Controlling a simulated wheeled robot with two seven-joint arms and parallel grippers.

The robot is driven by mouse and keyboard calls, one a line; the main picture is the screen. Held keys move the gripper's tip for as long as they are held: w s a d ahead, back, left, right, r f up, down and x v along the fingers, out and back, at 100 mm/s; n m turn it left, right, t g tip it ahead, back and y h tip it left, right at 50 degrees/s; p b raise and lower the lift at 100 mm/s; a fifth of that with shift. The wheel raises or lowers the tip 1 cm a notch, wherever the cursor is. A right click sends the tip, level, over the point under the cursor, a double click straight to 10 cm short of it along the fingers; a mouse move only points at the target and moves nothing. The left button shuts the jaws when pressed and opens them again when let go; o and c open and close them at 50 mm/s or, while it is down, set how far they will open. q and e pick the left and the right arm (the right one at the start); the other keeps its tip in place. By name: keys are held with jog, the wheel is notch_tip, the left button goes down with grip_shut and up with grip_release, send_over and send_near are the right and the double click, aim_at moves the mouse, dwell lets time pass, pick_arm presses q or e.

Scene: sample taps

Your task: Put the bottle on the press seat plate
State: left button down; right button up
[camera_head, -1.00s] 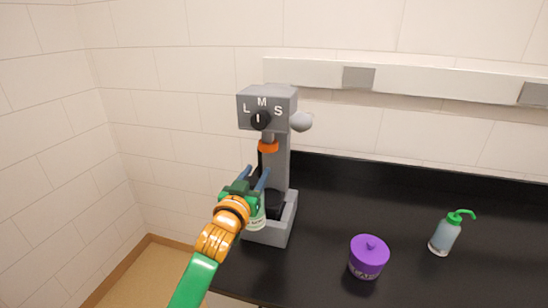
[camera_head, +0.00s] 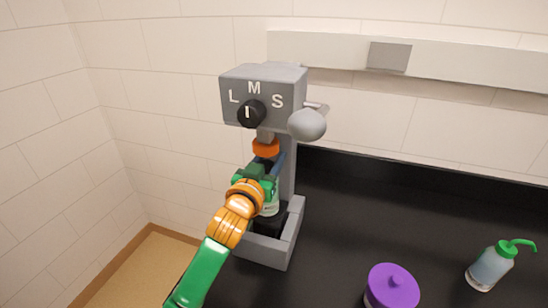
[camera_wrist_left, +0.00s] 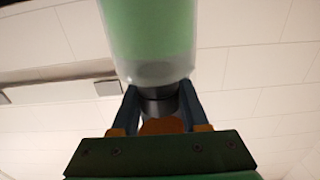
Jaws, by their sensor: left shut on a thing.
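The grey press (camera_head: 290,90) stands at the left end of the black counter, with a dial marked L, M and S and an orange collar (camera_head: 265,147) below its head. My left gripper (camera_head: 268,172) is shut on the neck of the bottle (camera_head: 271,205), under the orange collar. The bottle hangs upright below the fingers, partly hidden by my arm. The black seat plate (camera_head: 267,222) lies low in the press base. I cannot tell whether the bottle touches it.
A purple lidded jar (camera_head: 392,288) and a wash bottle with a green spout (camera_head: 490,266) stand on the counter (camera_head: 400,210) at the right. The press handle (camera_head: 307,125) sticks out to the right. The counter between press and jar is clear.

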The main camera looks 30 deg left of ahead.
pick_arm(q)
jog(key=shift+r, duration=0.15)
jog(key=shift+c, duration=2)
grip_release()
jog(key=shift+s+d, duration=0.1)
pick_arm(e)
jog(key=shift+s, duration=0.35)
pick_arm(q)
jog(key=b+v, duration=0.1)
jog(key=v, duration=0.4)
jog(key=p+v, duration=0.7)
jog(key=p, duration=0.1)
pick_arm(e)
notch_tip(320, 180, up, 7)
jog(key=shift+f, duration=0.15)
